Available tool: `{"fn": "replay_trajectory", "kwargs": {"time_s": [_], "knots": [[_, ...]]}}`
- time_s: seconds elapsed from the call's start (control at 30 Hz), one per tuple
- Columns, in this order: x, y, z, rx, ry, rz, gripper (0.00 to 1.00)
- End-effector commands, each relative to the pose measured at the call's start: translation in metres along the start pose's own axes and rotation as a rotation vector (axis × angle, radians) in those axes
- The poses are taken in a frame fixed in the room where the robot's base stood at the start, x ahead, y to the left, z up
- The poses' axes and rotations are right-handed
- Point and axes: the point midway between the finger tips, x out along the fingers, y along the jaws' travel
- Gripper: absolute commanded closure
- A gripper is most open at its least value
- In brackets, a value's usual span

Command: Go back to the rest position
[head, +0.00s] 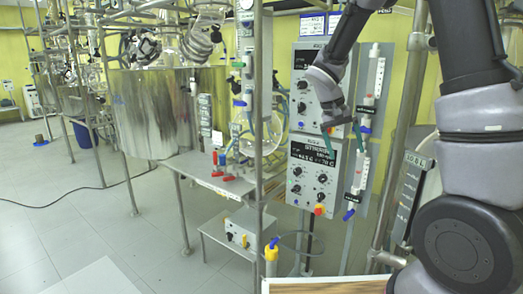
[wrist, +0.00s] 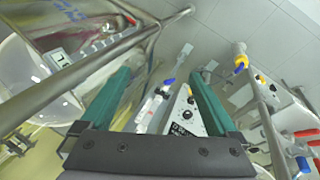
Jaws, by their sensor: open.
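My gripper (head: 345,146) is in front of the control panels, right of centre in the head view. Its two green fingers are spread apart. In the wrist view my gripper (wrist: 158,82) is open, with nothing held between the fingers. The upper control box (head: 303,85) is partly hidden behind my arm and gripper. The lower control box (head: 312,172), with a lit display and knobs, is just below and behind the gripper. I cannot tell how far the fingers are from the panels.
A steel frame post (head: 258,120) stands left of the gripper. White valve tubes (head: 357,172) hang on its right. A large steel vessel (head: 155,112) and a side table (head: 205,172) with red-handled items stand left. The floor (head: 60,215) at left is mostly open, with a black cable.

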Motion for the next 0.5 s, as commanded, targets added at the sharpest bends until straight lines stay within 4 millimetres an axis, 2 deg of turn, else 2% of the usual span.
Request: {"fn": "replay_trajectory", "kwargs": {"time_s": [0.03, 0.2, 0.5], "knots": [[-0.017, 0.014, 0.007, 0.028, 0.006, -0.06, 0.05], [-0.064, 0.046, 0.038, 0.087, 0.036, -0.246, 0.05], [-0.133, 0.09, 0.104, 0.169, 0.187, -0.524, 0.05]]}}
